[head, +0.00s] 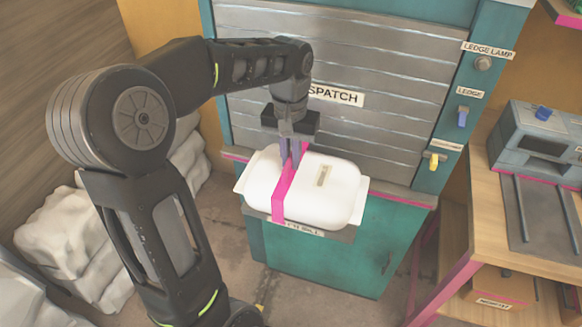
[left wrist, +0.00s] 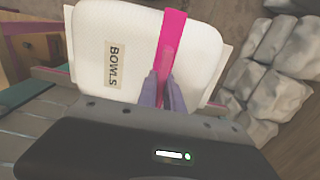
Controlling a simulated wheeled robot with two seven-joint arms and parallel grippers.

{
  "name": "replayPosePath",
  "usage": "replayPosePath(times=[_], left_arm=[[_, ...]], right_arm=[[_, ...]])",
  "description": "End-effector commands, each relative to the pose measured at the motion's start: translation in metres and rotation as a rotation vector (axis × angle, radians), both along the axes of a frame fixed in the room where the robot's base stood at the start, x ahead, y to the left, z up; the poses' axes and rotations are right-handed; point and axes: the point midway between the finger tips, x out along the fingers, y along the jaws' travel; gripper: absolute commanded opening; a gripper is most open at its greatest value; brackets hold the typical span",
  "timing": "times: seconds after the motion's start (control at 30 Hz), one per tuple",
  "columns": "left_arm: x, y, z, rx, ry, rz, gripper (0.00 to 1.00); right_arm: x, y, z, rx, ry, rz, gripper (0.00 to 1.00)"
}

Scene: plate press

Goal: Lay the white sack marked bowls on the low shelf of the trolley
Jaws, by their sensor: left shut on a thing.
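The white sack marked bowls (head: 333,192) is a rounded white bundle with a pink strap around it. In the left wrist view the sack (left wrist: 128,62) shows its BOWLS label. My left gripper (head: 291,158) is shut on the pink strap at the top of the sack; its fingers (left wrist: 160,92) also show in the left wrist view. The sack is at the ledge in front of the dispatch shutter; I cannot tell whether it touches the ledge. I cannot make out the trolley's low shelf for certain. My right gripper is not in view.
A teal cabinet with a closed metal shutter (head: 400,60) stands behind the sack. Grey-white sacks (head: 70,235) are piled at the left. A wooden bench (head: 530,240) with a grey-blue machine (head: 540,140) stands at the right. Bare floor (head: 310,295) shows in front.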

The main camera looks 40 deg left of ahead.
Motion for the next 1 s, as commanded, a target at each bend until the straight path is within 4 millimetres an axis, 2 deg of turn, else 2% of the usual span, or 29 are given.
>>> replayPosePath(times=[0.3,0.73,0.77,1.0], left_arm=[[0.000,0.000,-0.032,0.000,0.000,-0.001,0.00],[0.000,0.000,-0.038,0.000,-0.003,0.000,0.00],[0.000,0.000,-0.038,0.000,0.001,0.000,0.12],[-0.001,0.000,-0.038,0.000,0.001,0.000,0.32]], right_arm=[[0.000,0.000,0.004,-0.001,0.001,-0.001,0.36],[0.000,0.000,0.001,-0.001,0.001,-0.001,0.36],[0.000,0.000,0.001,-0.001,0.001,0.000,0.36],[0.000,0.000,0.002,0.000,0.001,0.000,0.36]])
